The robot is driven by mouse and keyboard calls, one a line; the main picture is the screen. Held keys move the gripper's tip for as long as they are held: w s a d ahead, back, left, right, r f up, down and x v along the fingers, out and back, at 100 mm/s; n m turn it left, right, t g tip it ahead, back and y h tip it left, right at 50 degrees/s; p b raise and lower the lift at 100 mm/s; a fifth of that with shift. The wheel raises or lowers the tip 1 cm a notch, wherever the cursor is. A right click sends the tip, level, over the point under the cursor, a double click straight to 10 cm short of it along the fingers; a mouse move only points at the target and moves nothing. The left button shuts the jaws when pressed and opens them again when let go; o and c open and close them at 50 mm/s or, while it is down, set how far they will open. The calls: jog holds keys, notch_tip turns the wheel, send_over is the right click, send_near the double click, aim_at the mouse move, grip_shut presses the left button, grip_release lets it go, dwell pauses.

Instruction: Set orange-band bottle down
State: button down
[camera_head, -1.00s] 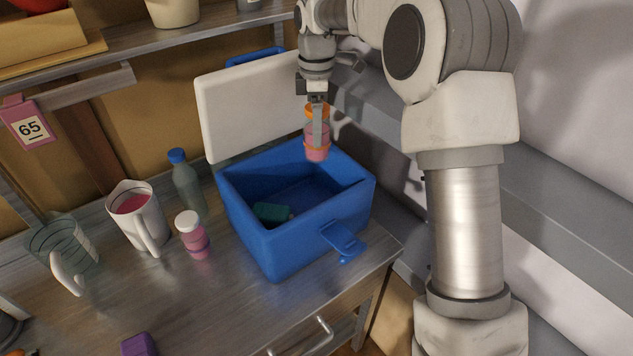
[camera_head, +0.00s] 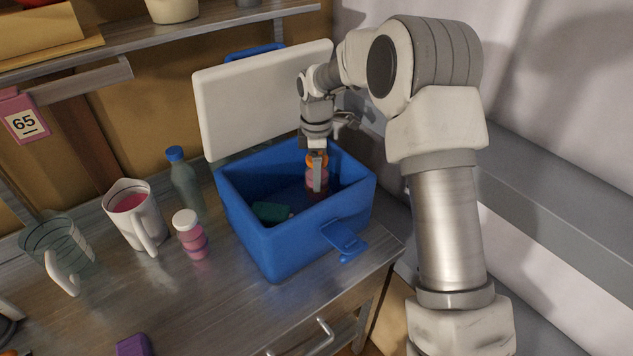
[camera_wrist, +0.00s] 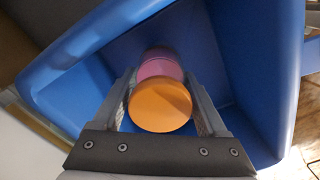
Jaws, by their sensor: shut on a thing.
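The orange-band bottle (camera_head: 322,179) has an orange lid and a pink body. My gripper (camera_head: 317,185) is shut on it and holds it upright inside the blue cooler box (camera_head: 283,243), toward its back right. In the wrist view the orange lid (camera_wrist: 160,105) sits between my two fingers (camera_wrist: 162,108), with a pink part of the bottle beyond it and the blue walls (camera_wrist: 245,60) around. The bottle's base is hidden or dark, so I cannot tell whether it touches the box floor.
A green block (camera_head: 271,212) lies in the box at the left. The white lid (camera_head: 262,100) stands open behind. Left of the box are a white-capped pink jar (camera_head: 190,236), a blue-capped bottle (camera_head: 185,183), a white pitcher (camera_head: 137,216) and a clear jug (camera_head: 62,252).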

jog(key=shift+f, duration=1.55)
jog(key=shift+f, duration=0.15)
grip_release()
